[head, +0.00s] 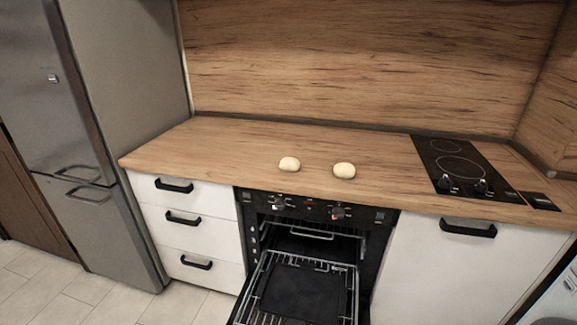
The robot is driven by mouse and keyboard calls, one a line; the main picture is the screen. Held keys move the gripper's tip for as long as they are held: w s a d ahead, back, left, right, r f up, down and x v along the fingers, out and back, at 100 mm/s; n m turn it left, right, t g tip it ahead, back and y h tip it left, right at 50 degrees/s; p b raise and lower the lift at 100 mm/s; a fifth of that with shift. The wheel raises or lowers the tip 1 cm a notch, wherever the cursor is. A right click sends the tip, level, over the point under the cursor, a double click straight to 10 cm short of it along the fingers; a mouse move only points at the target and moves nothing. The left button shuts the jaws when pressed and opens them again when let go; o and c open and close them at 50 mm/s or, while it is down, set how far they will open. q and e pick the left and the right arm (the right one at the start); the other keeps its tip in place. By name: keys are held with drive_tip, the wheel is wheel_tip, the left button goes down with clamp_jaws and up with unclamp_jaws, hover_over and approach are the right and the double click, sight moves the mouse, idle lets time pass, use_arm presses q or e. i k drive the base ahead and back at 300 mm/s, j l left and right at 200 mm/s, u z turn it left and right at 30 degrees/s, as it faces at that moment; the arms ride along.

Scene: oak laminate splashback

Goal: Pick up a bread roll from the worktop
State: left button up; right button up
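Two pale, round bread rolls lie side by side on the wooden worktop (220,150) in the head view, near its front edge and above the oven. The left bread roll (289,164) and the right bread roll (344,170) are a short gap apart. Nothing covers either roll. Neither of my grippers shows in the head view.
The oven (315,215) below the rolls stands open, its door lowered towards me with wire racks (300,290) showing. A black hob (462,165) is set in the worktop at the right. A grey fridge (125,130) stands at the left. The worktop left of the rolls is clear.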

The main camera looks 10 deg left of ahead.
sight(287, 163)
drive_tip(key=i+j+z, duration=0.1)
drive_tip(key=j+z, duration=0.35)
drive_tip(key=j, duration=0.6)
drive_tip(key=j+z, duration=0.45)
drive_tip(key=j, duration=0.6)
drive_tip(key=i+j+z, duration=0.15)
drive_tip(key=j+z, duration=0.15)
drive_tip(key=j, duration=0.25)
drive_tip(key=i+j+z, duration=0.25)
drive_tip(key=j, duration=0.35)
drive_tip(key=j+z, duration=0.3)
drive_tip(key=j, duration=0.25)
